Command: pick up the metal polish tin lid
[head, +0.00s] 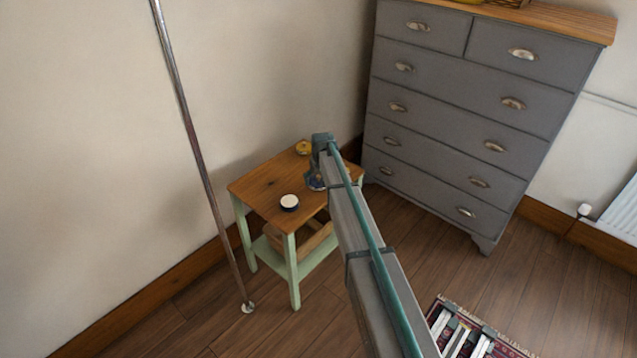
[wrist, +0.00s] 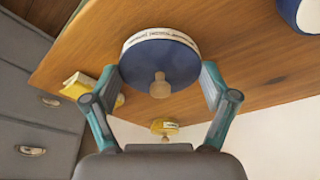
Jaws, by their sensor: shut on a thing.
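The metal polish tin lid (wrist: 150,62) is a round, dark blue disc with a lettered white rim and a tan knob in its middle. My gripper (wrist: 161,76) has one finger on each side of it and is shut on it. In the head view my gripper (head: 318,172) is over the right part of the small wooden-topped table (head: 262,186), with a bit of blue showing under it. My arm hides part of the table there. I cannot tell whether the lid touches the tabletop.
A dark blue tin with a white top (head: 289,203) stands near the table's front corner. A yellow item (head: 303,147) is at the back. The wrist view shows two yellow items, one box-like (wrist: 78,86). A grey chest of drawers (head: 460,110) stands right; a metal pole (head: 190,130) stands left.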

